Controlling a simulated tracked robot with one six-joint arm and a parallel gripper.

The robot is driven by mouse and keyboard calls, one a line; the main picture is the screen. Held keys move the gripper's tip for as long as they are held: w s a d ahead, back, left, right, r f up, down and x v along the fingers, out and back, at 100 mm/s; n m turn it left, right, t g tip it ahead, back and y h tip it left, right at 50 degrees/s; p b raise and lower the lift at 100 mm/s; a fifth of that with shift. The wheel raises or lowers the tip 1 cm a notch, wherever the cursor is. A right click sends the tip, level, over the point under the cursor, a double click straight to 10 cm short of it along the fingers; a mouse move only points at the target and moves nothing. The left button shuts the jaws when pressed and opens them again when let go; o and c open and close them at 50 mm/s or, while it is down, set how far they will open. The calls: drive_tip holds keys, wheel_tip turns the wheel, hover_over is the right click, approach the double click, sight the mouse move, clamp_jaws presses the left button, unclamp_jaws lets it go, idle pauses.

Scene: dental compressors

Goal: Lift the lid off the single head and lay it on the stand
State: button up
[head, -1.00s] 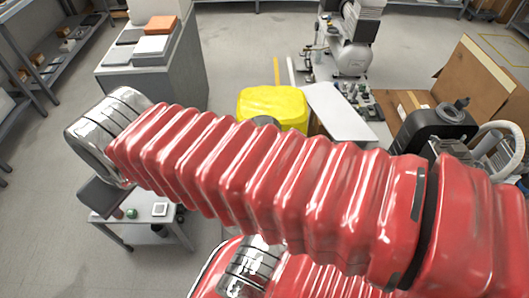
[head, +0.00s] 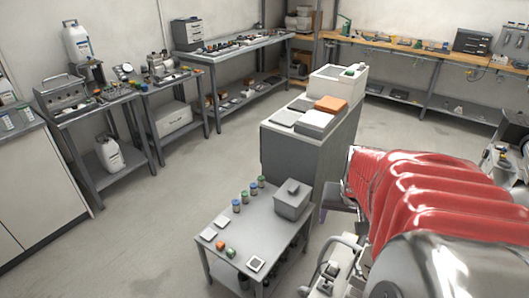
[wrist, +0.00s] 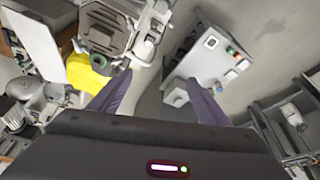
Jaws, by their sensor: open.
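A low grey table, which I take for the stand (head: 240,262), is at the bottom centre of the head view. It also shows right of centre in the wrist view (wrist: 222,48). On it are a grey box with a small knob on top (head: 292,199), several small jars and white tiles. I cannot pick out the single head or its lid for certain; a grey machine (wrist: 103,35) shows at the top of the wrist view, partly cut off. My gripper (wrist: 157,78) is open and empty, its fingers apart above the floor between that machine and the table.
A grey cabinet (head: 295,155) with orange and white blocks stands behind the low table. Loaded benches (head: 235,45) line the walls. A yellow object (wrist: 85,72) lies beside the grey machine. Open floor (head: 150,235) is left of the table.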

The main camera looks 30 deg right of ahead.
drive_tip(key=s+d+f+m, duration=0.2)
drive_tip(key=s+d+f, duration=0.1)
drive_tip(key=s+d, duration=0.2)
drive_tip(key=s+d+f+m+g, duration=0.1)
drive_tip(key=s+d+f, duration=0.3)
drive_tip(key=d, duration=0.4)
drive_tip(key=shift+s+m+g, duration=0.3)
drive_tip(key=shift+s+m, duration=0.3)
drive_tip(key=shift+f, duration=0.1)
drive_tip(key=shift+x, duration=4.2)
drive_tip(key=shift+f, duration=0.15)
drive_tip(key=shift+x, duration=2.5)
drive_tip(key=shift+d, duration=0.1)
drive_tip(key=c, duration=1.7)
